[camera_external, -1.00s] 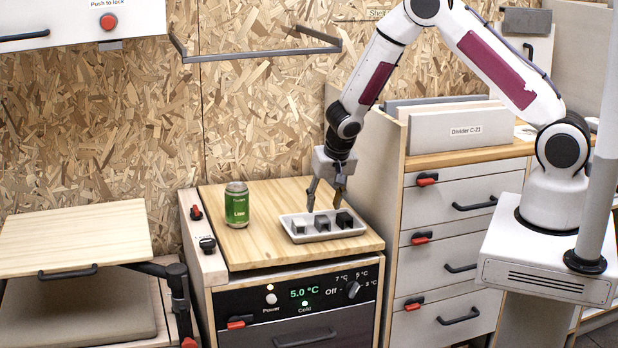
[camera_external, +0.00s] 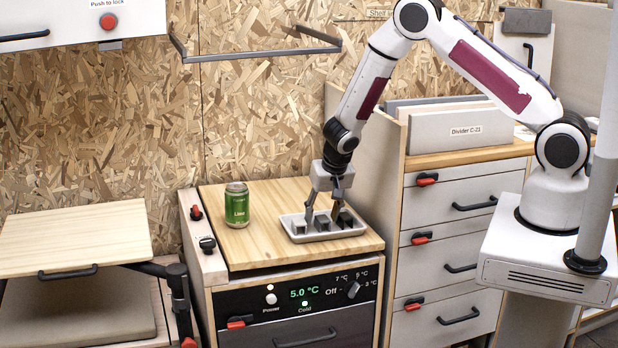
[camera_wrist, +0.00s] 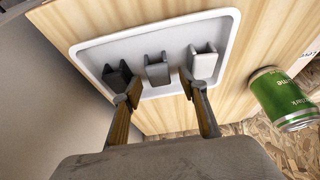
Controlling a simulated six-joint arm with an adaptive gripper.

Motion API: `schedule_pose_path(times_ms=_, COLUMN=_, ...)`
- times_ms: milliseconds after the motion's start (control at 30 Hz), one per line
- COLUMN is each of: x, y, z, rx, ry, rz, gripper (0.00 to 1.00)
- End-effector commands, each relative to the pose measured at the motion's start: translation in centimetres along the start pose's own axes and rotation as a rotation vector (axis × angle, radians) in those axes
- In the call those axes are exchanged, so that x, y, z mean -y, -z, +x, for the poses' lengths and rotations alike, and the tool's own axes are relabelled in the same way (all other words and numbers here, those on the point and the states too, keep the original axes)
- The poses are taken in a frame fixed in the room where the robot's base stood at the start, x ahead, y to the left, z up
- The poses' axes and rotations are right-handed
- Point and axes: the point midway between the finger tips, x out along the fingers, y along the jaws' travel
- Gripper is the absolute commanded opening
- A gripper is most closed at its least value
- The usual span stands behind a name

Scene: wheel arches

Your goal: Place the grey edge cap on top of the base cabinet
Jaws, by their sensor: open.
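Three small U-shaped edge caps sit in a row in a white tray (camera_external: 357,229) on the wooden top of the fridge unit. The grey edge cap (camera_external: 322,224) is the middle one, between a light one (camera_external: 299,227) and a black one (camera_external: 345,219). My gripper (camera_external: 322,216) is low over the tray, open and empty, pointing down. In the wrist view, the grey cap (camera_wrist: 157,71) lies ahead of and between the open fingertips (camera_wrist: 160,93); contact cannot be told. A drawer cabinet with a wooden top (camera_external: 440,160), possibly the base cabinet, stands at right.
A green can (camera_external: 237,206) stands left of the tray. Upright divider panels (camera_external: 460,130) fill much of the drawer cabinet's top. A side panel rises between the fridge unit and this cabinet. A wall rail (camera_external: 255,53) hangs behind. A wooden shelf (camera_external: 75,235) at left is bare.

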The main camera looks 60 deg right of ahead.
Motion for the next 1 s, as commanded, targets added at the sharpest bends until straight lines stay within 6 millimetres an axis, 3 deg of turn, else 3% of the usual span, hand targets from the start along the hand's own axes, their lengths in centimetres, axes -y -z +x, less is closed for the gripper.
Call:
schedule_pose_path(times_ms=67, x=0.0, y=0.0, z=0.0, rx=0.0, ry=0.0, rz=0.0, gripper=0.4)
schedule_pose_path(times_ms=167, x=0.0, y=0.0, z=0.0, rx=0.0, ry=0.0, rz=0.0, gripper=0.14)
schedule_pose_path(times_ms=200, x=0.0, y=0.0, z=0.0, rx=0.0, ry=0.0, rz=0.0, gripper=0.11)
schedule_pose_path(times_ms=667, x=0.0, y=0.1, z=-0.2, rx=-0.001, ry=0.0, rz=0.001, gripper=0.09)
schedule_pose_path(times_ms=1000, x=0.1, y=0.8, z=-1.9, rx=-0.002, ry=0.0, rz=0.001, gripper=0.09)
